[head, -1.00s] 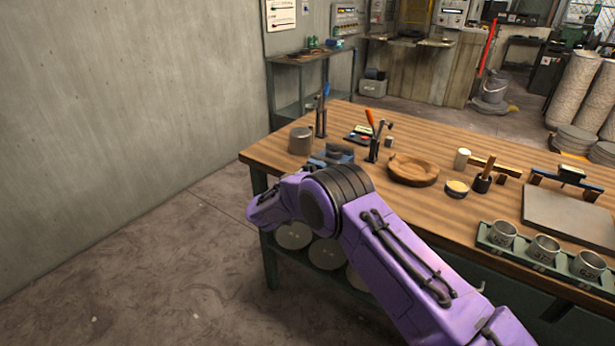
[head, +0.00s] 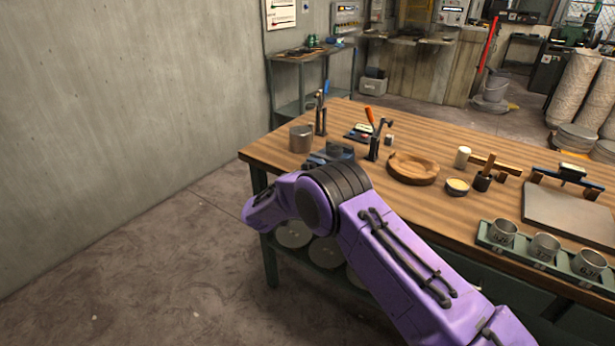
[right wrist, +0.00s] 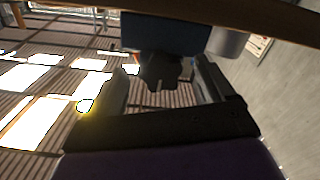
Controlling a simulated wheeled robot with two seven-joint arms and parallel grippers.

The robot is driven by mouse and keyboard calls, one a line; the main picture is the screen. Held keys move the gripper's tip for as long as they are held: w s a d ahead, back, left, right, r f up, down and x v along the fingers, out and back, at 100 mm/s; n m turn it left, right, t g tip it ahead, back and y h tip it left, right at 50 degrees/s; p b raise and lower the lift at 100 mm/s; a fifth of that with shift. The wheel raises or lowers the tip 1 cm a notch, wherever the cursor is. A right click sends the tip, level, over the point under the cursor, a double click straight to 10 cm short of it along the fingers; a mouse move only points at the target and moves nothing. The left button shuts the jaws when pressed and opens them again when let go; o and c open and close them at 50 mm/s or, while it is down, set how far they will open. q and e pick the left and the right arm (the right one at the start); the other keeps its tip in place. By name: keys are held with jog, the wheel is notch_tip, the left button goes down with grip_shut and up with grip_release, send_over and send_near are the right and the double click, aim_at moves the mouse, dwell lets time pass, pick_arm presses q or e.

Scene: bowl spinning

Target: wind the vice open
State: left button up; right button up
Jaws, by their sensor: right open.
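The blue vice (head: 342,151) sits at the near left edge of the workbench, partly hidden behind my purple right arm. In the right wrist view the blue vice body (right wrist: 165,32) hangs just under the wooden bench edge. A dark lobed knob (right wrist: 160,74) projects from it. My right gripper (right wrist: 164,80) is open, with one finger on each side of the knob. I cannot tell whether either finger touches it. In the head view my right gripper is hidden. My left gripper is in neither view.
On the workbench (head: 440,145), a grey canister (head: 301,138) and upright hand tools stand near the vice. A round wooden piece (head: 412,168) lies to the right. A green tray (head: 512,252) of metal cups is at the near right. The floor left of the bench is clear.

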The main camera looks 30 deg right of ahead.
jog(key=b+v, duration=0.1)
jog(key=v, duration=0.8)
jog(key=shift+b, duration=0.3)
jog(key=shift+a, duration=0.1)
